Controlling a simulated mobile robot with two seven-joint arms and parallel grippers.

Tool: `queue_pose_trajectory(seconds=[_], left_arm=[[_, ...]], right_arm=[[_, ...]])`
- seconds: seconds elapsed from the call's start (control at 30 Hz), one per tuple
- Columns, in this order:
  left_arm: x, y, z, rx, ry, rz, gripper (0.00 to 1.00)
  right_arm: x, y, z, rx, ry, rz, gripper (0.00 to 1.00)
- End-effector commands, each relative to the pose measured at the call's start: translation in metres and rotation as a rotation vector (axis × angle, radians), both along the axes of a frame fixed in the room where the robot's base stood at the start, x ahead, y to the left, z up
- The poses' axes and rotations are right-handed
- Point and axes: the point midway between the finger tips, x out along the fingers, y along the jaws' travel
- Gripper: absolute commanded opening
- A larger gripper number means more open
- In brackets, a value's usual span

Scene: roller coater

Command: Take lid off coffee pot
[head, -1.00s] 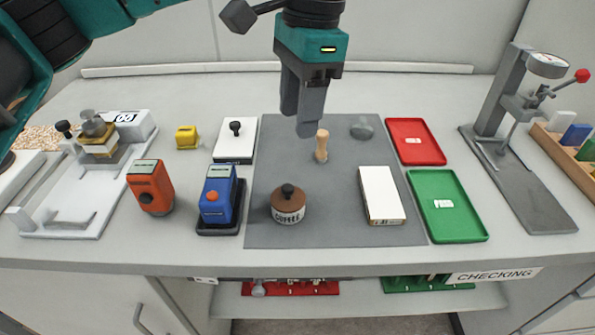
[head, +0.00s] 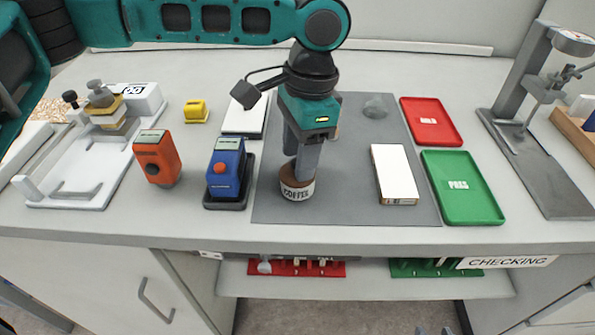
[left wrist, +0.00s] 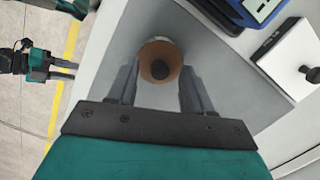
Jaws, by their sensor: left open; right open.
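The coffee pot (head: 297,190) is a small round pot with a COFFEE label, standing upright on the grey mat (head: 345,208). Its brown lid (left wrist: 160,62) with a dark knob (left wrist: 160,69) shows in the left wrist view, in place on the pot. My left gripper (head: 298,172) points down just above the pot and hides the knob in the head view. In the left wrist view its two fingers are apart, one on each side of the pot in the picture, with nothing between them gripped. My right gripper is in neither view.
A white box (head: 394,174) lies on the mat to the right, beside a green tray (head: 461,187) and a red tray (head: 431,121). A blue device (head: 226,170) and an orange device (head: 157,158) stand left of the pot. The mat between pot and white box is clear.

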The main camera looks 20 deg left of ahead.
Motion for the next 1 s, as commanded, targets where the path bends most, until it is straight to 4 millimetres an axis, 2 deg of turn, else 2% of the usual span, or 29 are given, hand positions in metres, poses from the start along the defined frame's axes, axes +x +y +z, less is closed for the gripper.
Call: queue_pose_trajectory(seconds=[0.27,0.8,1.0], left_arm=[[-0.0004,0.0004,-0.0039,0.000,0.000,0.000,0.51],[-0.0003,0.0004,-0.0037,-0.001,0.001,0.000,0.00],[-0.0004,0.0003,-0.0037,-0.001,0.001,0.000,0.00]], right_arm=[[0.0038,0.0026,0.0045,0.005,-0.012,0.003,0.43],[0.0030,0.0022,0.0043,0.004,-0.012,0.003,0.43],[0.0026,0.0013,0.0040,0.004,-0.011,0.002,0.43]])
